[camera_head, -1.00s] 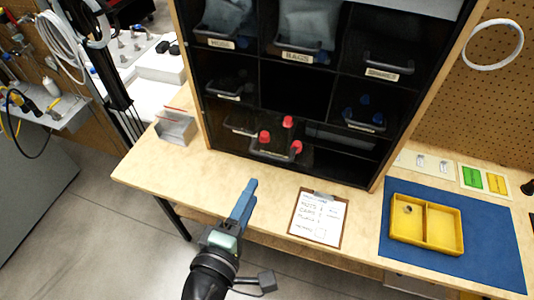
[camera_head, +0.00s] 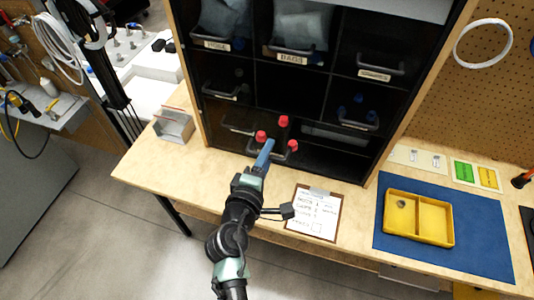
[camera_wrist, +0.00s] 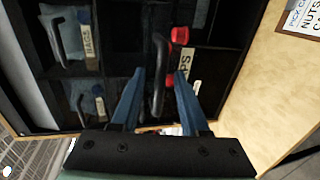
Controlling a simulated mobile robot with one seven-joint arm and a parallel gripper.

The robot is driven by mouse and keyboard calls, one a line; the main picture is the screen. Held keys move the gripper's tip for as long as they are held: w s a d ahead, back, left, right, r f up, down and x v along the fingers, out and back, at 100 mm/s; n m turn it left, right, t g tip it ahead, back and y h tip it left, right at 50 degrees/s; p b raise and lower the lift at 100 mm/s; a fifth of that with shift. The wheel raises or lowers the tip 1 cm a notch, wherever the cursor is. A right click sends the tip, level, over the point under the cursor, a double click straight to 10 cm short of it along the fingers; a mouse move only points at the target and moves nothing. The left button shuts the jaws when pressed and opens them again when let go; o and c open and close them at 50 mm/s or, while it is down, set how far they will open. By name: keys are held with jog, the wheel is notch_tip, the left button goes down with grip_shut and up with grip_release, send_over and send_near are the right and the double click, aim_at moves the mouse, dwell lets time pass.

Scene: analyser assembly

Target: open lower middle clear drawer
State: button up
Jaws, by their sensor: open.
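The lower middle clear drawer (camera_head: 284,133) sits in the bottom row of the black cabinet, with red-capped items inside. It looks shut. Its dark handle (camera_wrist: 158,75) and part of a label ending in "PS" (camera_wrist: 187,68) show in the wrist view, with red caps (camera_wrist: 180,35) beside them. My gripper (camera_head: 266,150) is at the drawer's front in the head view and hides part of the handle. In the wrist view my gripper (camera_wrist: 157,85) is open, its two blue fingers on either side of the handle. I cannot tell whether they touch it.
Other drawers surround it, including the bags drawer (camera_head: 300,35) above. A clipboard (camera_head: 315,212) lies on the bench to the right of my arm. A yellow tray (camera_head: 420,240) sits on a blue mat (camera_head: 470,258). A small clear bin (camera_head: 174,125) stands left of the cabinet.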

grip_shut()
dwell(1.4)
